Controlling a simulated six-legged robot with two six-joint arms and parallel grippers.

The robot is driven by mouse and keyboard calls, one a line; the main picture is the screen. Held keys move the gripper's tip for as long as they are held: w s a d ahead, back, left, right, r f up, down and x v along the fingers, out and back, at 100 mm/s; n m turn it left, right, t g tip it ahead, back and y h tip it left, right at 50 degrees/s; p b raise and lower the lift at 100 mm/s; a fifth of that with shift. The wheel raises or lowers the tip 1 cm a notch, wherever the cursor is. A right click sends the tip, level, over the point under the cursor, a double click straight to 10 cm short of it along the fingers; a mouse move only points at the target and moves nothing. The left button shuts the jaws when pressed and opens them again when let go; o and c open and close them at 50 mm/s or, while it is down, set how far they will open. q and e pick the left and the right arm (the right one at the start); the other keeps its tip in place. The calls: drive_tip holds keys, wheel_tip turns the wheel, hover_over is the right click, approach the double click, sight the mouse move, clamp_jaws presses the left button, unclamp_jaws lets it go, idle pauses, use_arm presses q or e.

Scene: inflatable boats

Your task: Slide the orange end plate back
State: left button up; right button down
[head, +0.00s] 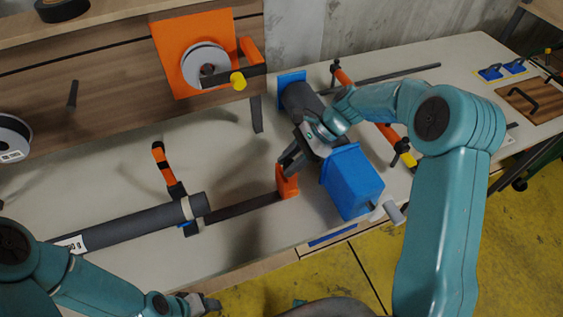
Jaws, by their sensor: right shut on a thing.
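The orange end plate (287,187) is a small upright orange piece at the right end of a dark rail (243,206) on the bench. My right gripper (287,168) reaches down from the right and is shut on the top of the orange end plate. The fingers hide part of it. My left gripper (207,303) is low at the bottom edge, apart from the bench things. Its fingers are too small and dark to tell whether they are open.
A dark roll (130,222) lies left of the rail, with an orange-handled clamp (164,165) behind it. An orange panel with a tape reel (178,45) hangs behind. Bare bench (110,165) shows at left.

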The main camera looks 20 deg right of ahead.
drive_tip(key=shift+s+d+f, duration=0.1)
drive_tip(key=shift+f, duration=0.1)
drive_tip(key=c, duration=0.8)
unclamp_jaws()
drive_tip(key=shift+r, duration=0.2)
drive_tip(key=shift+d+r, duration=0.25)
drive_tip(key=shift+d, duration=0.05)
drive_tip(key=v, duration=1.5)
drive_tip(key=shift+d+r+b, duration=0.1)
drive_tip(key=shift+d+b, duration=0.1)
drive_tip(key=shift+b, duration=0.2)
